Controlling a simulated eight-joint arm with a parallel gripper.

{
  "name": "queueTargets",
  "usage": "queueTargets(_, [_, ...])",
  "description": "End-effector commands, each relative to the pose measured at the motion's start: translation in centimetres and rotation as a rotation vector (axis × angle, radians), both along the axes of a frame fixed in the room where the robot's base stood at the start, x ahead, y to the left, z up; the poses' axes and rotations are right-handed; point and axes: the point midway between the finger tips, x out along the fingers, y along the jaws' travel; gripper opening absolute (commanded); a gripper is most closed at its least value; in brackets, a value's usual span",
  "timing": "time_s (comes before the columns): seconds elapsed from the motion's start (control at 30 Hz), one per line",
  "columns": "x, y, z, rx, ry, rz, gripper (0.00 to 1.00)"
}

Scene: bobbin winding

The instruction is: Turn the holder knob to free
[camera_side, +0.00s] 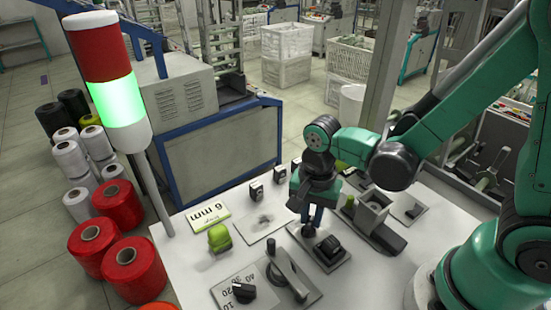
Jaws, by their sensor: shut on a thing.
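A light plate (343,262) near the middle of the white table carries a dark round knob (309,231) and a black block-shaped part (330,246). My gripper (310,222) points straight down over the upper left of this plate. Its fingers are shut on the dark knob, which I take to be the holder knob. The fingers and wrist hide part of the knob. Its marks and the position it points to are too small to read.
A numbered dial (244,292) and a lever plate (288,275) lie front left. A green object (219,238) and a "6 mm" card (207,215) are farther left. A grey block fixture (372,213) stands close at right. A signal tower (123,110) glows green.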

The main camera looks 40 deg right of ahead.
Motion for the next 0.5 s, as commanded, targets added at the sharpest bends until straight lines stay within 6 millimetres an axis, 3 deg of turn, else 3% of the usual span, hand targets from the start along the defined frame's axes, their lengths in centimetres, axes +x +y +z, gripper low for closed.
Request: queueTargets(0.5, [-0.04,-0.05,0.01,-0.001,0.0,-0.064,0.0])
